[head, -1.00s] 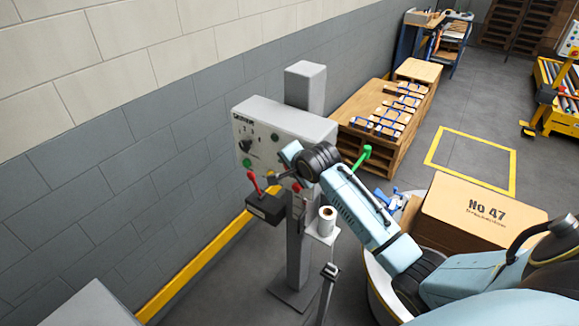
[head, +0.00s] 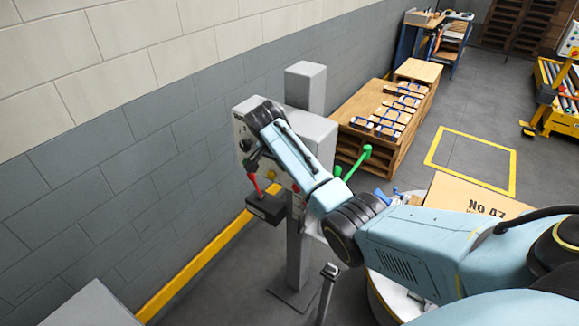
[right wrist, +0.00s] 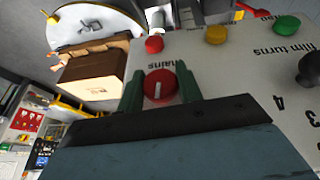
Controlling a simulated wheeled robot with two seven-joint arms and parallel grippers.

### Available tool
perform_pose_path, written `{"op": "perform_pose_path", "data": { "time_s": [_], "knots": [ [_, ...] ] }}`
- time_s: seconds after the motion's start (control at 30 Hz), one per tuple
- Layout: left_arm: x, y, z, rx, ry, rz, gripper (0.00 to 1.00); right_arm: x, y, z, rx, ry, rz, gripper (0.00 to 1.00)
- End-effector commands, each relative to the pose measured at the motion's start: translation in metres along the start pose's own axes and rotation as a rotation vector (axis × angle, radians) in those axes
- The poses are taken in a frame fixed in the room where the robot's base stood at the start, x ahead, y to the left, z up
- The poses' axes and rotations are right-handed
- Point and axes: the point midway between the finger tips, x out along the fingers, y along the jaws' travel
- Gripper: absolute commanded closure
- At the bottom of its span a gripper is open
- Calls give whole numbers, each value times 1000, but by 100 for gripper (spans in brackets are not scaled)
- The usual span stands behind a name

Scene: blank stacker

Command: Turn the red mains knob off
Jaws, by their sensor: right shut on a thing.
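The red mains knob (right wrist: 160,84) sits on the pale control panel (right wrist: 215,78) in the right wrist view, beside the partly covered word "mains". Its white mark runs roughly up and down in that picture. My right gripper (right wrist: 160,92) is shut on the knob, with one green finger on each side. In the head view my right arm reaches across the grey control box (head: 310,125) on its post. The arm hides the knob and the fingertips there. My left gripper is not in view.
Red (right wrist: 154,44), yellow (right wrist: 215,34) and green (right wrist: 287,27) buttons and a black knob (right wrist: 310,69) are near the fingers. A red lever (head: 255,183) stands below the box, and a green lever (head: 355,162) is to its right. The wall is close on the left.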

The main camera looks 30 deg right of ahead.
Motion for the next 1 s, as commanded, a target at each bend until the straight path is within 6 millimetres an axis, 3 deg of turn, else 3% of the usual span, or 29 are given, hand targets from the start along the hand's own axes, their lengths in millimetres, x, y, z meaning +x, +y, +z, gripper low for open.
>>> {"op": "perform_pose_path", "data": {
  "time_s": [0.3,0.8,0.83,1.0],
  "knots": [
    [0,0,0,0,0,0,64,0,0,-1,-40,3,100,87],
    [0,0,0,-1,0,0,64,0,0,-1,-47,3,117,87],
    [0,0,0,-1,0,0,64,0,0,-1,-47,2,117,63],
    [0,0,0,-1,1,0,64,0,0,0,-47,2,116,43]
  ]
}}
